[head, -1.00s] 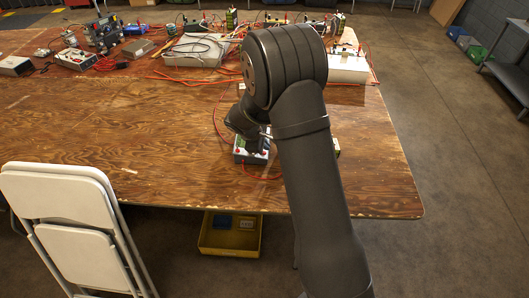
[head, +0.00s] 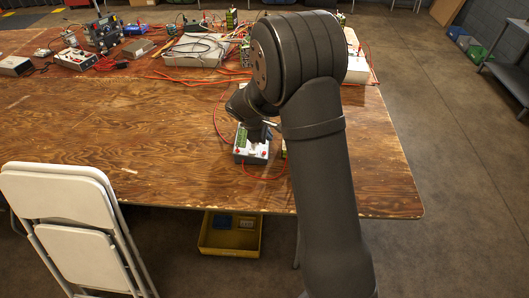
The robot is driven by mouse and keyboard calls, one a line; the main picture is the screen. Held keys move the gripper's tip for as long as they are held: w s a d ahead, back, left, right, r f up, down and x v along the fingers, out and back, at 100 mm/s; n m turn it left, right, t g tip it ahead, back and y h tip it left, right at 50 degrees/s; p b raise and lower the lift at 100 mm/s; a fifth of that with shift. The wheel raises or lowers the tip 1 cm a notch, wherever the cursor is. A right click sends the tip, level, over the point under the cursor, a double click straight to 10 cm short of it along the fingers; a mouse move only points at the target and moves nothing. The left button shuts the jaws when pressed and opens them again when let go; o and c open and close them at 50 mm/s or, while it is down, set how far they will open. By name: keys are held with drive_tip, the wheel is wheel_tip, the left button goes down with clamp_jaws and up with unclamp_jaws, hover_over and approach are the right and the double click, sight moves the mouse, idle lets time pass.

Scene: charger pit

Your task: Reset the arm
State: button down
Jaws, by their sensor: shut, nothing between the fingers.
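My gripper (head: 258,136) is at the end of my dark arm, just above a small grey device (head: 246,156) with a green terminal block and red leads. The device sits on the wooden table (head: 150,160) near its front right part. The fingers are small and partly dark against the device, and they look shut with nothing held. I cannot tell whether they touch the device. My arm hides part of the table to the right of it.
Several electronic boxes, boards and red wires crowd the back of the table. A white folding chair (head: 65,215) stands at the front left. A yellow bin (head: 229,247) is below the front edge. The table's left middle is clear.

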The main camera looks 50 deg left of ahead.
idle(0.3)
drive_tip(key=shift+f, duration=0.25)
drive_tip(key=r, duration=0.4)
drive_tip(key=shift+w+d+r, duration=0.2)
drive_tip(key=shift+w+d, duration=0.15)
drive_tip(key=shift+w, duration=0.05)
